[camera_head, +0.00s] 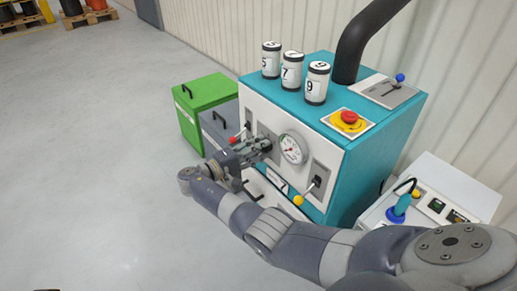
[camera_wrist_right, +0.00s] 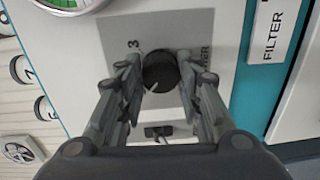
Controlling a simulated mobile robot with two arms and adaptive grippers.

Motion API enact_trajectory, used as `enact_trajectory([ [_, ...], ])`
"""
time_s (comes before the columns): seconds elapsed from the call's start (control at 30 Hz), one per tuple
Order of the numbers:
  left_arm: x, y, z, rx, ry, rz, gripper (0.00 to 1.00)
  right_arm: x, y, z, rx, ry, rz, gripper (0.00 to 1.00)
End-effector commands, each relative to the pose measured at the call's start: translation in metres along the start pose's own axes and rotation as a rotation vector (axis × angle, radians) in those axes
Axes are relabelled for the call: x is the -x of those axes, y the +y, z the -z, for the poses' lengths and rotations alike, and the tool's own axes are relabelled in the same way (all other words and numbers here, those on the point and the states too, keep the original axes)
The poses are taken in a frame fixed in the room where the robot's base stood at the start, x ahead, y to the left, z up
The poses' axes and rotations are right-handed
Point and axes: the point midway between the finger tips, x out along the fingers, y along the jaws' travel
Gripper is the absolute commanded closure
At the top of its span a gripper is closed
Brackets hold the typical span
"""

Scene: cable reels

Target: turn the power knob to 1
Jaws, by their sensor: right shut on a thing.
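The power knob (camera_wrist_right: 160,74) is a round black knob on a grey plate (camera_wrist_right: 120,30) in the right wrist view. A "3" is printed left of it and a partly covered "POWER" label is on its right. A light pointer line shows near the knob's lower-left edge; other numerals on the plate are hidden. My right gripper (camera_wrist_right: 159,66) has one finger on each side of the knob, shut on it. In the head view my right gripper (camera_head: 264,149) reaches the front of the teal and white machine (camera_head: 330,168), covering the knob. My left gripper is not in view.
A dial gauge (camera_head: 293,148) and a yellow-tipped lever (camera_head: 299,200) are right of the gripper; a red-tipped lever (camera_head: 233,140) is left. An emergency button (camera_head: 348,118) and numbered canisters (camera_head: 292,70) stand on top. A green cabinet (camera_head: 203,105) stands left; open floor lies beyond.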

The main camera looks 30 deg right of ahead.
Motion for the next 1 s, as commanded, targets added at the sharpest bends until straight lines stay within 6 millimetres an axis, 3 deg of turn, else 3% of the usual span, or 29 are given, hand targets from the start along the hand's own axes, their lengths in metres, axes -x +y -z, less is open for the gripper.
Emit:
enact_trajectory([
  [0.1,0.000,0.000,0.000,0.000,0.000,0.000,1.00,-0.001,0.002,0.002,-0.003,0.004,-0.003,0.91],
  [0.13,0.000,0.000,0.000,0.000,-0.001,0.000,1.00,-0.001,0.002,0.002,-0.003,0.004,-0.003,0.62],
  [0.2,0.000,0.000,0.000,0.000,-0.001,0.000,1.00,-0.001,0.002,0.001,-0.004,0.003,-0.002,0.47],
  [0.53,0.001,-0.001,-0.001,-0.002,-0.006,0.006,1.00,0.000,0.001,0.001,-0.002,0.001,-0.001,0.46],
  [0.67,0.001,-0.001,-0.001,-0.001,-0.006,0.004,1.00,0.010,0.000,0.001,-0.002,0.002,0.001,0.46],
  [1.0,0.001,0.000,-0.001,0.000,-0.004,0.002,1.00,0.081,0.001,0.002,-0.001,0.005,0.001,0.46],
])
